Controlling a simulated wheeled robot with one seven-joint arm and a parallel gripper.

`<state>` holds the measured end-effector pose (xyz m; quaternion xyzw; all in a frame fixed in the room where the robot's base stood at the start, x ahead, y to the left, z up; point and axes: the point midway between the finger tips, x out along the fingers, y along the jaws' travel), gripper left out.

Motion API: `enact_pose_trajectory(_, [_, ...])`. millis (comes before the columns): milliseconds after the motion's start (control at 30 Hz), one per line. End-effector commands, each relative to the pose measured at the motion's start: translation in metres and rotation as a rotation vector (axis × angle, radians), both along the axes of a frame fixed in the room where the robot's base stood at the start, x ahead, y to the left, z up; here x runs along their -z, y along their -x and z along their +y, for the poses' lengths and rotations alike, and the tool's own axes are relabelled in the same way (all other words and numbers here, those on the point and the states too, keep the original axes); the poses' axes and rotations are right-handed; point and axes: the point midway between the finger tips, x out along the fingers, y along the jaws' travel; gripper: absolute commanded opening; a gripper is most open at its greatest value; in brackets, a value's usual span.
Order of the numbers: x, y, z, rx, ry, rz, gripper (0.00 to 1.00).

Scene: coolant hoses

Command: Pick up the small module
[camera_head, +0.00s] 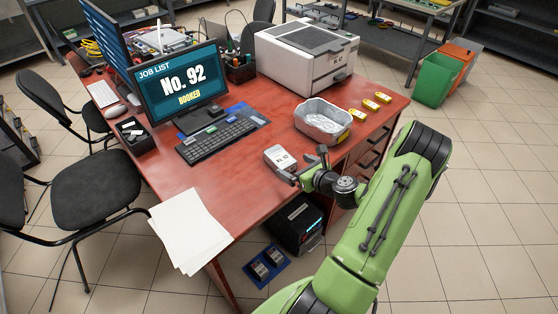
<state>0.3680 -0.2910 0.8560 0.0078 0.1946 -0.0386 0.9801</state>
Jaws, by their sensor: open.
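A small white module (280,158) with dark markings on its top lies on the red desk (243,185), near the desk's front edge. My gripper (303,167) is at the module's right side, low over the desk, with its jaws open. One finger is close to the module's lower right corner. I cannot tell whether it touches. The other finger stands farther right, apart from the module. Nothing shows held in the jaws.
A grey bin (301,124) with clear wrapping inside stands behind my gripper. Several yellow pieces (370,105) lie right of it. A printer (305,62), keyboard (217,141), monitor (180,87) and paper sheets (188,229) take up other parts. Bare desk lies left of the module.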

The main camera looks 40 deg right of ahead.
Motion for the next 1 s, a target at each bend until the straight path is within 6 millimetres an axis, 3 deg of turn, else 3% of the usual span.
enact_pose_trajectory(100, [0.013, -0.028, -0.001, -0.006, 0.004, -0.001, 1.0])
enact_pose_trajectory(533, [0.039, -0.09, -0.01, -0.005, 0.004, 0.001, 1.0])
enact_pose_trajectory(800, [0.041, -0.098, -0.012, -0.002, 0.002, 0.002, 1.0])
enact_pose_trajectory(833, [0.041, -0.098, -0.012, -0.002, 0.002, 0.002, 0.98])
enact_pose_trajectory(1000, [0.04, -0.098, -0.012, -0.002, 0.002, 0.002, 0.72])
